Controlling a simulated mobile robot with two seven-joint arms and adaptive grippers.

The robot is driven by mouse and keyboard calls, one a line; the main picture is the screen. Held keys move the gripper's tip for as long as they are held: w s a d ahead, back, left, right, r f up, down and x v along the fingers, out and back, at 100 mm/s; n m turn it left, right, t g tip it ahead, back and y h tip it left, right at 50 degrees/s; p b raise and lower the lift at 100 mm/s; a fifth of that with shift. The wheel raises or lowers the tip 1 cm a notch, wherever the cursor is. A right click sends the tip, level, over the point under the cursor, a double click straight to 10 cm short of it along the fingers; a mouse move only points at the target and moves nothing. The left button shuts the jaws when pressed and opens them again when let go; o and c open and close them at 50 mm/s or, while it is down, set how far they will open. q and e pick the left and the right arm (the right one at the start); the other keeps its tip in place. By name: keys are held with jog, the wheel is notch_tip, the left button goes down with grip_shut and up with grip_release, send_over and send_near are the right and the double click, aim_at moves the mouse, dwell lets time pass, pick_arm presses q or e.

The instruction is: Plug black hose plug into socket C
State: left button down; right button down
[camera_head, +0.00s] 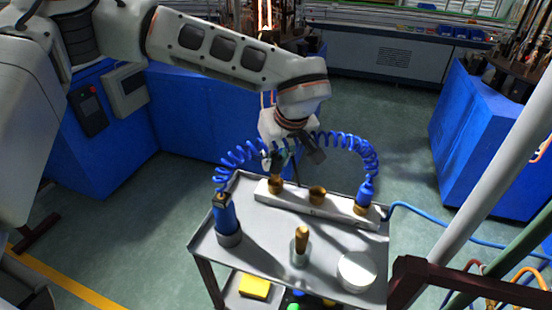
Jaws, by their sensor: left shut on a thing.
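My left gripper (291,158) is above the back left part of the cart and is shut on the black hose plug (277,166). The plug is small and dark, partly hidden by the fingers. It is right above the left brass socket (276,186) of a pale socket bar (340,209); whether it is seated there I cannot tell. The middle brass socket (317,195) is empty. A blue plug (366,192) stands in the right socket. Letters on the bar are too small to read. My right gripper is not in view.
Coiled blue hose (361,147) arches behind the bar.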

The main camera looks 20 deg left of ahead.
pick_arm(q)
jog(key=shift+f+b, duration=0.75)
jog(key=shift+f, duration=0.7)
dwell(1.2)
jog(key=c, duration=1.7)
grip_release()
jog(key=shift+r+p, duration=1.75)
jog(key=shift+r, duration=2.8)
jog(key=shift+s, duration=0.1)
